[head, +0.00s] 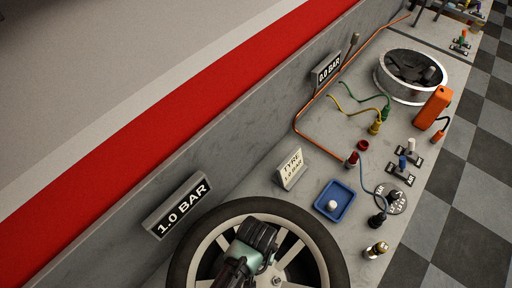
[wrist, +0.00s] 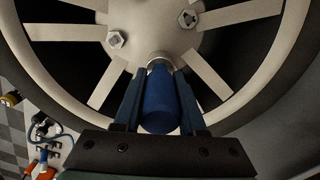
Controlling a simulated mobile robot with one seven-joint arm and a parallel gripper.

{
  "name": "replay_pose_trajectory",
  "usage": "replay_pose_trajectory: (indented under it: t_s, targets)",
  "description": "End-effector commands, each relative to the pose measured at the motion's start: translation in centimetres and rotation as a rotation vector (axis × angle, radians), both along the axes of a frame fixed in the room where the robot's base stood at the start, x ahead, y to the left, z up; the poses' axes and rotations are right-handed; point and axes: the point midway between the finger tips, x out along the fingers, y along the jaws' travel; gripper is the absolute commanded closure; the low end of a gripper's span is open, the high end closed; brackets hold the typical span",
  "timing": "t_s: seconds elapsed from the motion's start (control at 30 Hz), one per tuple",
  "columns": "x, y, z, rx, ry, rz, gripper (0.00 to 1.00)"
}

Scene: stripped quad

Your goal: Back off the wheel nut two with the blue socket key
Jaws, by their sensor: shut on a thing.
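My gripper (wrist: 158,100) is shut on the blue socket key (wrist: 161,103), a blue cylinder with a silver end. The silver end meets the pale hub of the wheel (wrist: 240,40), and whatever lies under it is hidden. A hex wheel nut (wrist: 115,39) shows to the left of the key, and another fastener (wrist: 187,18) sits in a recess above right. I cannot tell which nut is number two. In the head view the spoked wheel (head: 183,258) lies at the bottom, with my gripper (head: 225,275) over it and the key hidden.
A blue tray (head: 325,211) holding a white knob stands right of the wheel. A tyre sign (head: 291,169) and a 1.0 BAR display (head: 178,207) stand behind it. Hoses, small fittings, an orange block (head: 433,107) and a silver rim (head: 381,79) fill the bench farther off.

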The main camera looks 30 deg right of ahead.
Motion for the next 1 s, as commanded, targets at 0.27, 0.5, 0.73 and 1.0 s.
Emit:
replay_pose_trajectory:
  t_s: [0.27, 0.5, 0.73, 1.0]
  targets:
    - [0.0, 0.0, 0.1, 0.000, 0.000, 0.000, 1.00]
    - [0.0, 0.0, 0.0, -0.001, -0.001, 0.000, 1.00]
    - [0.0, 0.0, 0.6, -0.001, -0.001, 0.000, 1.00]
    - [0.0, 0.0, 1.7, -0.001, -0.001, 0.000, 1.00]
